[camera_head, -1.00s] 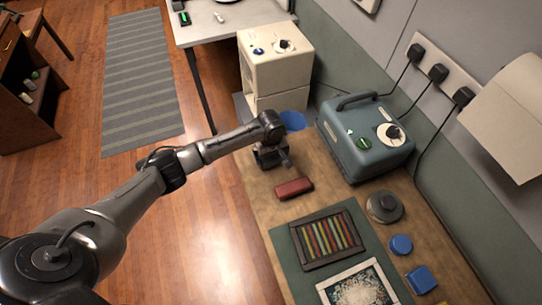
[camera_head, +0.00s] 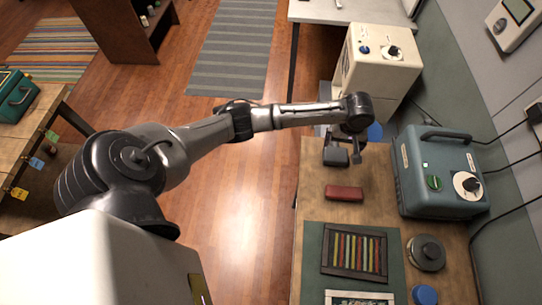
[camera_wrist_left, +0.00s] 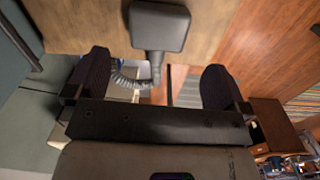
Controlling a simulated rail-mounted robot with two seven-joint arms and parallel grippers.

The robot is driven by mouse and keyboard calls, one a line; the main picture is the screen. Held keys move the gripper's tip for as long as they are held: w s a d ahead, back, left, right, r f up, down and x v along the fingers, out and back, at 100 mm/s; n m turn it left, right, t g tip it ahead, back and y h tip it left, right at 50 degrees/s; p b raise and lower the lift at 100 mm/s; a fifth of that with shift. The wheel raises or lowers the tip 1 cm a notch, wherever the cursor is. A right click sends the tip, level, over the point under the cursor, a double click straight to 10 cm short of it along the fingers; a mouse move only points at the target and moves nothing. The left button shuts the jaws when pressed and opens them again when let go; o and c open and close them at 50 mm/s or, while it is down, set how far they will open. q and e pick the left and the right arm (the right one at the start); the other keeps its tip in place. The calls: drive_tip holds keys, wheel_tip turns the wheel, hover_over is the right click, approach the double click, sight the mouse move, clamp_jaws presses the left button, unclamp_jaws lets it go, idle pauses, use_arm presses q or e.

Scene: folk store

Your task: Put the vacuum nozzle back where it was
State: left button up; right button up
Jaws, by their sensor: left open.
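A dark, flat, square-headed piece that looks like the vacuum nozzle (camera_wrist_left: 158,27) lies on the wooden bench top in the left wrist view. A grey ribbed hose (camera_wrist_left: 128,80) runs from near its neck, partly behind my gripper. In the head view the nozzle (camera_head: 336,157) shows as a small dark block near the bench's left edge. My left gripper (camera_head: 350,143) is close over it, partly hidden by its own wrist. In the wrist view my left gripper (camera_wrist_left: 155,80) is open, its fingers apart, with the nozzle head beyond them and not clasped. My right gripper is out of view.
A red block (camera_head: 344,193) lies near the nozzle. A blue-grey machine (camera_head: 440,175) stands to the right, and a cream cabinet (camera_head: 378,65) stands behind. A striped frame (camera_head: 354,252) and a round dark weight (camera_head: 426,252) are nearer. Wooden floor is clear left of the bench.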

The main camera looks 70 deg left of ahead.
sight(326, 190)
use_arm(q)
drive_tip(key=s+d+f+m, duration=0.2)
drive_tip(key=s+d, duration=0.1)
drive_tip(key=s+d+f+m, duration=0.1)
drive_tip(key=s+d+f, duration=0.1)
drive_tip(key=s+d, duration=0.1)
drive_tip(key=s+d+f+m+h, duration=0.1)
drive_tip(key=s+d+f+m, duration=0.1)
drive_tip(key=s+d, duration=0.1)
drive_tip(key=shift+s+f+m+t, duration=0.1)
drive_tip(key=shift+f+m+t, duration=0.2)
drive_tip(key=shift+t, duration=0.1)
drive_tip(key=s+d+m, duration=0.1)
drive_tip(key=s, duration=0.1)
drive_tip(key=s+d+f+m, duration=0.1)
drive_tip(key=s, duration=0.1)
drive_tip(key=s+d+m, duration=0.1)
drive_tip(key=s, duration=0.2)
drive_tip(key=shift+d+f+t+h, duration=0.15)
drive_tip(key=shift+d+t+h, duration=0.15)
drive_tip(key=shift+d+t, duration=0.1)
drive_tip(key=s+a+r+m+t, duration=0.1)
drive_tip(key=s+r+m, duration=0.1)
drive_tip(key=s, duration=0.6)
drive_tip(key=s+a+r+m+y, duration=0.1)
drive_tip(key=s+r+m, duration=0.1)
drive_tip(key=s, duration=0.5)
drive_tip(key=shift+s+m+t, duration=0.35)
drive_tip(key=shift+m+t, duration=0.05)
